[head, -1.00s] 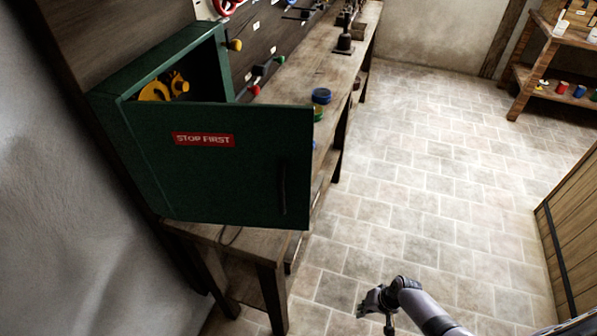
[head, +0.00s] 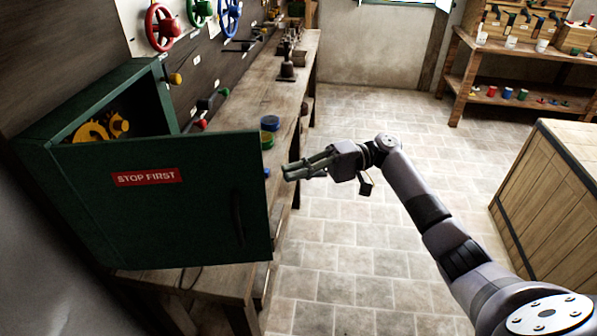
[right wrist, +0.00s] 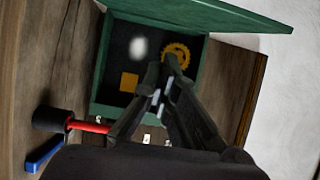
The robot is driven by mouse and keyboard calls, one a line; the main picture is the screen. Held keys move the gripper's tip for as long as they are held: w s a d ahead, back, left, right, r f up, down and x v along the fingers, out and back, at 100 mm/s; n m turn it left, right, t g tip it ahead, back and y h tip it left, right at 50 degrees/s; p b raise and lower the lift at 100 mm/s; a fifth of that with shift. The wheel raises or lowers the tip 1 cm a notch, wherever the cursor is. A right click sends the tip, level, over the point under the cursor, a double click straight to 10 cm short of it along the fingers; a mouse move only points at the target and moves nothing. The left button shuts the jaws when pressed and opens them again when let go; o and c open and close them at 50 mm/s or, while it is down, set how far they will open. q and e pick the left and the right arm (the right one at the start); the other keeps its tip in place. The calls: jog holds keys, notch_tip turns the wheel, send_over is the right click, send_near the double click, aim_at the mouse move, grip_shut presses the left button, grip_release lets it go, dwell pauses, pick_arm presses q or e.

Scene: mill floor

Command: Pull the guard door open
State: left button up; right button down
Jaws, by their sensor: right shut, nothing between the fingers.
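The green guard door (head: 165,203) with a red "STOP FIRST" label (head: 147,177) stands swung open from its green box (head: 88,98). A dark handle (head: 238,217) shows near its right edge. Yellow gears (head: 100,129) show inside the box, and one gear (right wrist: 176,55) shows in the right wrist view. My right gripper (head: 286,172) is shut and empty, just right of the door's free edge in the head view, apart from the handle. In the right wrist view its fingers (right wrist: 165,75) point toward the open box. My left gripper is not in view.
The box stands on a long wooden workbench (head: 262,92) along the wall, with blue and green round items (head: 270,123). Red, green and blue handwheels (head: 162,27) hang above. A wooden crate (head: 550,200) stands at right, shelves (head: 520,75) behind. The tiled floor between is clear.

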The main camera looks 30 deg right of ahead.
jog(key=s+a+p, duration=0.3)
jog(key=a+p, duration=0.1)
jog(key=a, duration=0.4)
jog(key=shift+p, duration=0.4)
